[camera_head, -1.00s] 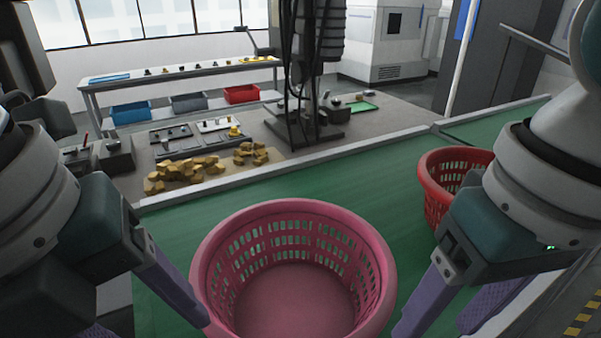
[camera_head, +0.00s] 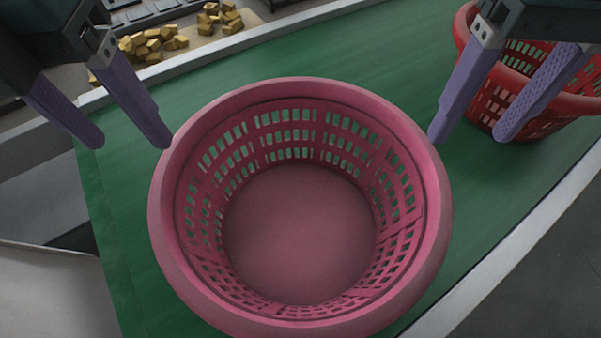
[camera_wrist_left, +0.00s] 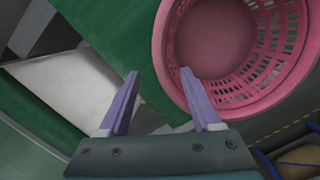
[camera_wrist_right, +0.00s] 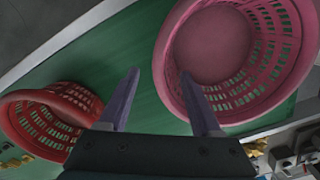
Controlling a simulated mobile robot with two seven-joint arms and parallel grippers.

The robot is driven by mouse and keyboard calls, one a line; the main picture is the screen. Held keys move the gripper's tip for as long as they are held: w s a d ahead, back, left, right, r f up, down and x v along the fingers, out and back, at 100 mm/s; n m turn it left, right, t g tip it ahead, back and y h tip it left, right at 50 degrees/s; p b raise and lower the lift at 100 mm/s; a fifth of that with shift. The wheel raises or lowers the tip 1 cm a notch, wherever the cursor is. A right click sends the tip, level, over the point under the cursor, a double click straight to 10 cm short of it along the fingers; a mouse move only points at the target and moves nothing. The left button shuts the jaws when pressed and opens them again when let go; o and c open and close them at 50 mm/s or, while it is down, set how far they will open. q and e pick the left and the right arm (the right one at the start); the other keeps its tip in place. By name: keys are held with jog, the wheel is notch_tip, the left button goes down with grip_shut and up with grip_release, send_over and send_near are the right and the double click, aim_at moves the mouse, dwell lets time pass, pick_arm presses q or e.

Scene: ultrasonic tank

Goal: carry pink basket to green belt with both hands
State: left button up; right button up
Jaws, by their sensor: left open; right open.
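The pink basket (camera_head: 300,225) is round, slatted and empty, and stands upright on the green belt (camera_head: 345,58). It also shows in the left wrist view (camera_wrist_left: 215,45) and the right wrist view (camera_wrist_right: 215,45). My left gripper (camera_head: 128,145) is open and empty at the basket's upper left, one finger close to the rim. My right gripper (camera_head: 470,138) is open and empty at the upper right, its inner finger close to the rim. Whether either finger touches the rim I cannot tell. In each wrist view, one finger overlaps the rim.
A red basket (camera_head: 488,88) stands on the belt at the right, just behind my right gripper's fingers. Yellow-brown pieces (camera_head: 150,45) lie beyond the belt's far edge. Bare belt lies beyond the pink basket, between the grippers.

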aim_at(161, 173)
pick_arm(q)
jog(key=f, duration=0.5)
jog(key=w+f, duration=0.1)
jog(key=f, duration=0.2)
jog(key=shift+f, duration=0.1)
pick_arm(e)
notch_tip(161, 173, down, 8)
jog(key=shift+f, duration=0.15)
pick_arm(q)
jog(key=shift+c, duration=0.2)
pick_arm(e)
jog(key=shift+c, duration=0.2)
pick_arm(q)
grip_shut()
pick_arm(e)
grip_shut()
